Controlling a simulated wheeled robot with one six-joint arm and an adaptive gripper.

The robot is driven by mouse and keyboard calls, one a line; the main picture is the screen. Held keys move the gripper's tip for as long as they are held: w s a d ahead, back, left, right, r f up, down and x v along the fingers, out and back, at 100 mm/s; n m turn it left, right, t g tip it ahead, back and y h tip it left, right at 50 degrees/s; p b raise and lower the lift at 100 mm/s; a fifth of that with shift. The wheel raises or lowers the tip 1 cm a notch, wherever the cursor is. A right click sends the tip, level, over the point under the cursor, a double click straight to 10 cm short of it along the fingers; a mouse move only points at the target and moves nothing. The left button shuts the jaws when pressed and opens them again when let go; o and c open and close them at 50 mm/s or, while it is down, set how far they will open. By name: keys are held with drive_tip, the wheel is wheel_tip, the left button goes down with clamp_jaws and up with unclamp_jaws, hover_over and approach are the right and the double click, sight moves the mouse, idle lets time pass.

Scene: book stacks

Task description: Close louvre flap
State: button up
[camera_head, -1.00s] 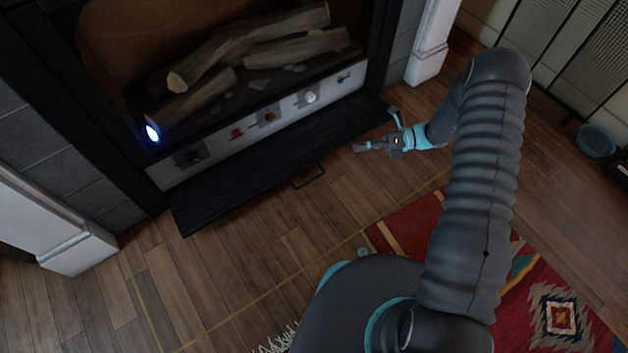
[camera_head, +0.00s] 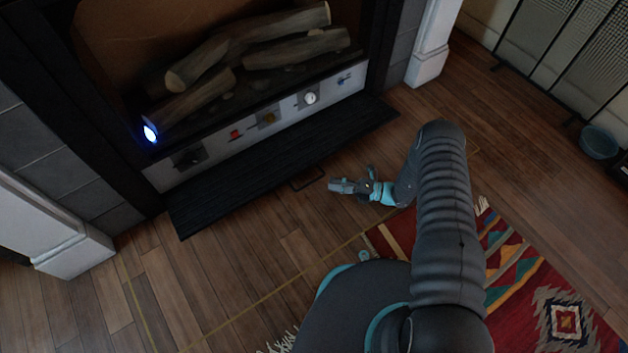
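The louvre flap (camera_head: 235,185) is a long black slatted panel at the base of the fireplace. It is folded down and out over the floor, below the control panel. A thin black loop handle (camera_head: 308,180) sticks out from its front edge. My gripper (camera_head: 336,186) is just right of the handle, with a small gap between them in the picture. It points left toward the handle. The fingers are small here, and I cannot tell whether they are open or shut. Nothing is seen held in them.
A pale control panel (camera_head: 220,150) with several knobs lies above the flap, under the logs (camera_head: 290,50). White pillars flank the fireplace. A patterned red rug (camera_head: 520,290) lies at lower right, and a blue bowl (camera_head: 598,143) at far right. Wooden floor before the flap is clear.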

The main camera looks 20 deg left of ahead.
sight(314, 180)
drive_tip(key=a, duration=0.7)
drive_tip(key=shift+s+a, duration=0.3)
drive_tip(key=shift+a, duration=0.05)
clamp_jaws()
